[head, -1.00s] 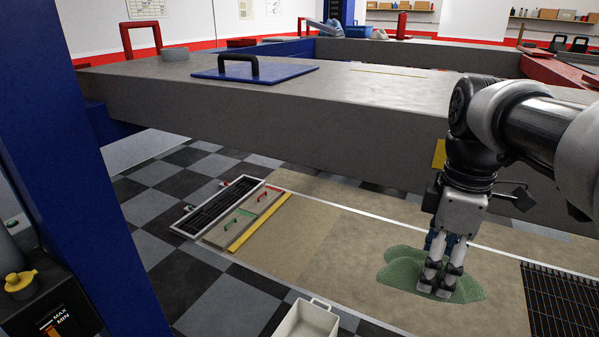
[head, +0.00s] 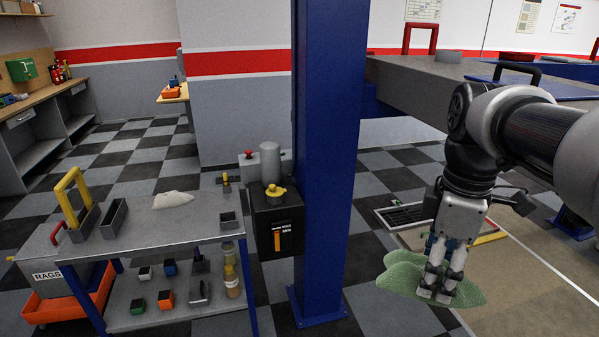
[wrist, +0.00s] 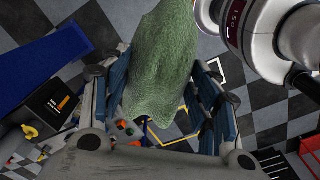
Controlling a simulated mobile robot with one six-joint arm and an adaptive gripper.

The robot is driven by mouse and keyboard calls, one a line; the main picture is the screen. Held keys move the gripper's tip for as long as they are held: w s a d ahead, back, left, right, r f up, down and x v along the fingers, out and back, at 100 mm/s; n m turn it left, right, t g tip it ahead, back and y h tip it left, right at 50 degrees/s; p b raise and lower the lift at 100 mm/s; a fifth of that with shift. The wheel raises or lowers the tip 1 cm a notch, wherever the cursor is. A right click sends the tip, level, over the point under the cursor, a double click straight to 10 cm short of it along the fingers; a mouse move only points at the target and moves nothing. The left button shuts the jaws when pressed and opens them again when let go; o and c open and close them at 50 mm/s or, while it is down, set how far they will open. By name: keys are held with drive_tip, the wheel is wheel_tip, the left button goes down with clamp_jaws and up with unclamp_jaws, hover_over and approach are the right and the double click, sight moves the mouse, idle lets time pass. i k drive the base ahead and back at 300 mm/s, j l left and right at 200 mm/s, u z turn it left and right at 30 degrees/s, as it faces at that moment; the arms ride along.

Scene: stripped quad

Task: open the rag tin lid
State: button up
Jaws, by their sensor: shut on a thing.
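The rag tin (head: 46,276) is a grey box marked RAGS at the far left of the head view, partly behind the steel bench. Its lid (head: 36,243) appears down, with a red handle (head: 58,231) at the top. My gripper (head: 437,291) is far to the right of the tin, shut on a green rag (head: 402,276). The rag spreads out around the fingers. In the wrist view my gripper (wrist: 160,78) has the green rag (wrist: 160,50) between its fingers, covering much of the middle.
A steel bench (head: 150,215) stands beside the tin, with a pale cloth (head: 172,199) on top and small parts below. An orange tray (head: 68,303) lies low by the tin. A blue post (head: 325,150) and a dark drum unit (head: 277,230) stand between bench and gripper. Checkered floor is open behind the bench.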

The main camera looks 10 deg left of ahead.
sight(47, 238)
drive_tip(key=l+u, duration=0.1)
drive_tip(key=u, duration=1.95)
drive_tip(key=l, duration=0.1)
